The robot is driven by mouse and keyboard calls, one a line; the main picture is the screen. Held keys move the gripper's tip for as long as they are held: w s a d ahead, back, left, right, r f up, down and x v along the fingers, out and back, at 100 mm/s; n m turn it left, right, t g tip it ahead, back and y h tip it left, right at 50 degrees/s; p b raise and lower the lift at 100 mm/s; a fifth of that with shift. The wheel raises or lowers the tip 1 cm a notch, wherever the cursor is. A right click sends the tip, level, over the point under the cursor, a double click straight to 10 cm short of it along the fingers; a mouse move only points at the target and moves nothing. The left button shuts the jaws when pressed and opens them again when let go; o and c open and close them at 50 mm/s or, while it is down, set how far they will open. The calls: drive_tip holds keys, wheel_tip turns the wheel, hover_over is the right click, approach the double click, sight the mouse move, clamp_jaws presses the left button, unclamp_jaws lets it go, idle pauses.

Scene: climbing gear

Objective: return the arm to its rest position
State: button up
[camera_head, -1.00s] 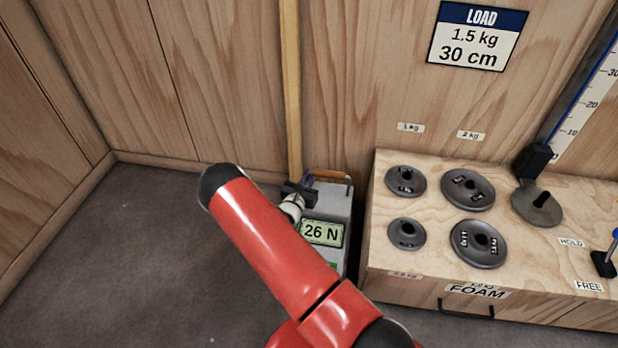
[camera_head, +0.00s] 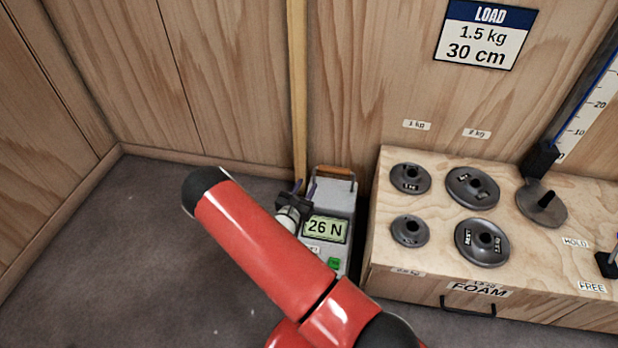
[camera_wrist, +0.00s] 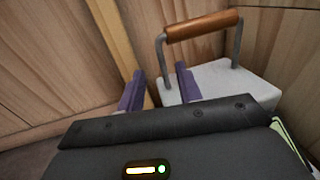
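My red arm (camera_head: 268,252) is bent across the lower middle of the head view, with its dark elbow at the upper left. My gripper (camera_head: 306,190) is partly hidden behind the arm link and lies in front of the grey meter box. In the wrist view, my gripper (camera_wrist: 160,86) shows two purple fingers standing apart. Nothing is held between them; the grey box and a wooden post lie beyond the gap. I cannot tell the exact distance from the fingers to the box.
The grey box (camera_head: 340,200) reads 26 N and has an orange handle (camera_wrist: 202,26). A wooden post (camera_head: 298,90) stands behind it. At right, a wooden bench (camera_head: 400,265) carries several dark weight discs and a scale. The floor (camera_head: 110,250) at left is clear.

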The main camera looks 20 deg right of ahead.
drive_tip(key=shift+s+a, duration=0.25)
drive_tip(key=shift+s, duration=0.05)
drive_tip(key=shift+d+r+m+g, duration=0.1)
drive_tip(key=shift+r+m+g, duration=0.2)
drive_tip(key=shift+r, duration=0.15)
drive_tip(key=s+d+r+m+g+p, duration=0.1)
drive_tip(key=s+d+r+m+g, duration=0.1)
drive_tip(key=s+r+m+g, duration=0.35)
drive_tip(key=s+d+r+m+g+p, duration=0.1)
drive_tip(key=s+r+m+g, duration=0.2)
drive_tip(key=r+m, duration=0.5)
drive_tip(key=s+d+r+m+g+p, duration=0.15)
drive_tip(key=s+r+m+g, duration=0.3)
drive_tip(key=r, duration=0.55)
drive_tip(key=s+a+r+m+t+y+p, duration=0.1)
drive_tip(key=s+a+r+m+t+y, duration=0.2)
drive_tip(key=s+a+r+y, duration=0.3)
drive_tip(key=s+a+r+m+t+y+p, duration=0.1)
drive_tip(key=s+a+r+m+t+y, duration=0.2)
drive_tip(key=s+r, duration=0.9)
drive_tip(key=a+m+y, duration=0.2)
drive_tip(key=a+y, duration=0.1)
drive_tip(key=a, duration=0.1)
drive_tip(key=shift+s+a+r+y+p, duration=0.2)
drive_tip(key=shift+a+r+y+p, duration=0.05)
drive_tip(key=shift+a+y+p, duration=0.15)
